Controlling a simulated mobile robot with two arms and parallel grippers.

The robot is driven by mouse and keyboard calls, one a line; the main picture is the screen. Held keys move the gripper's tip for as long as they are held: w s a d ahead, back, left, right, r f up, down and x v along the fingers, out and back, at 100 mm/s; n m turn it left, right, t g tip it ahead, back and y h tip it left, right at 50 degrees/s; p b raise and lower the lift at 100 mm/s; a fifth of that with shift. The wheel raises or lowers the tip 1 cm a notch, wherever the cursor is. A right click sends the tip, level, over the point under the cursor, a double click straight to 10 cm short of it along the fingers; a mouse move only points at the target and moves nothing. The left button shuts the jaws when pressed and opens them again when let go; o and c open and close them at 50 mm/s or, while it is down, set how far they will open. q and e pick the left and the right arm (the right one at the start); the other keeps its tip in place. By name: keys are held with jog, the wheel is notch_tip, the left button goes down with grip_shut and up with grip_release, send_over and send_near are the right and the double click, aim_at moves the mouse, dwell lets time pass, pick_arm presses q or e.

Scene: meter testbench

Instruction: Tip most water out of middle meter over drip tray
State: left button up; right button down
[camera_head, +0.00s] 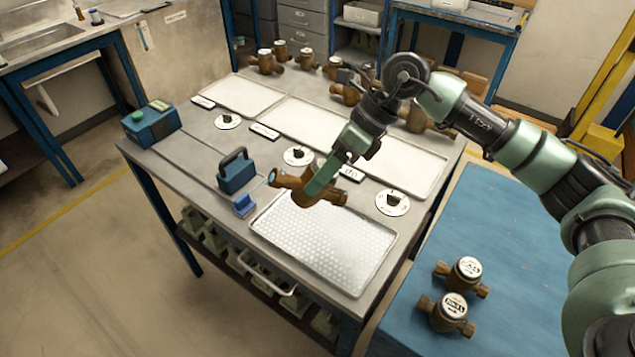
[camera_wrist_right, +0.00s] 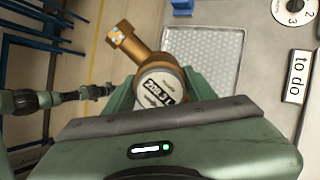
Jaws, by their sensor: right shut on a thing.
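My right gripper (camera_head: 322,183) is shut on a brass water meter (camera_head: 287,180) and holds it above the drip tray (camera_head: 322,242), near the tray's back left part. The meter's two pipe ends stick out left and right of the gripper in the head view. In the right wrist view the meter (camera_wrist_right: 128,45) shows a white dial reading about 209 L, and the gripper (camera_wrist_right: 160,90) closes around its body. The drip tray also shows in the right wrist view (camera_wrist_right: 205,50), with a dimpled light surface. My left gripper is not in view.
A blue box with a handle (camera_head: 237,172) and a small blue block (camera_head: 243,205) stand left of the tray. White trays (camera_head: 240,95) and several brass meters (camera_head: 280,52) are behind. Two meters (camera_head: 447,312) stand on the blue table (camera_head: 500,235).

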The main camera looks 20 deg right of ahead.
jog(key=shift+d+f+y+b, duration=0.55)
jog(key=shift+y+b, duration=0.35)
jog(key=shift+b, duration=0.75)
jog(key=shift+d+y+b, duration=0.1)
jog(key=shift+y+b, duration=0.2)
jog(key=shift+b, duration=0.15)
jog(key=shift+d+r, duration=0.1)
jog(key=shift+r, duration=0.05)
dwell(1.1)
